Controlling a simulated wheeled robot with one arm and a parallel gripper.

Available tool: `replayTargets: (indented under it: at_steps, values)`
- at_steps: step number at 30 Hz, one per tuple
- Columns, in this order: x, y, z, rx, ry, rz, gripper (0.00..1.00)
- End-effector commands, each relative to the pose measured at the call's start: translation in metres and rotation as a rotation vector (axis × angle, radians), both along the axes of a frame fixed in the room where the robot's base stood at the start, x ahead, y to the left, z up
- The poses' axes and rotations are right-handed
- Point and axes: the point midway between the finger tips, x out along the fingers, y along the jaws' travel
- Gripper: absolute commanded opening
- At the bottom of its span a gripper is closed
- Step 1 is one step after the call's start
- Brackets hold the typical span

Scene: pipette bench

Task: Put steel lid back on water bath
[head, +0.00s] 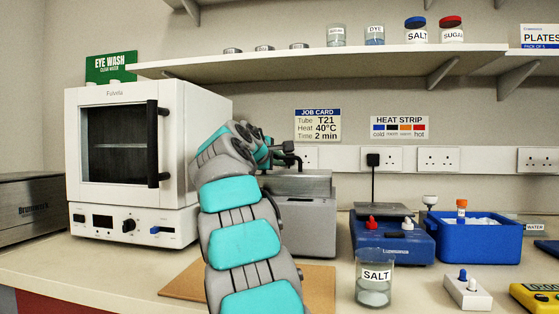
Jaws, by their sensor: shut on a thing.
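The water bath (312,222) is a grey steel box on the bench, partly hidden behind my arm. The steel lid (312,182) is at the top of the bath, roughly level. Whether it rests fully on the rim or sits slightly above it I cannot tell. My gripper (289,158) is over the left part of the lid and is shut on it. The exact grip point is small and partly hidden by my wrist.
A white oven (135,215) stands left of my arm. A salt beaker (374,285) stands in front on the right, near a blue heater unit (392,243) and a blue ice tub (474,241). A brown board (318,275) lies before the bath. A shelf (330,60) runs above.

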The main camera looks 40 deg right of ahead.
Motion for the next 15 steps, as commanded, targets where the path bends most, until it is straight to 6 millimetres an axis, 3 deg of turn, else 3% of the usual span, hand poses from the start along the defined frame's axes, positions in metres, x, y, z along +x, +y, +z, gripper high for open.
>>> replayTargets:
  at_steps: [1,9,15]
  values:
    - [-0.0002,0.0002,0.0,-0.001,-0.002,0.001,0.17]
    - [0.0,-0.0001,-0.0005,0.0,0.0,0.0,0.44]
    - [0.0001,-0.0003,-0.0011,0.002,0.001,-0.001,0.44]
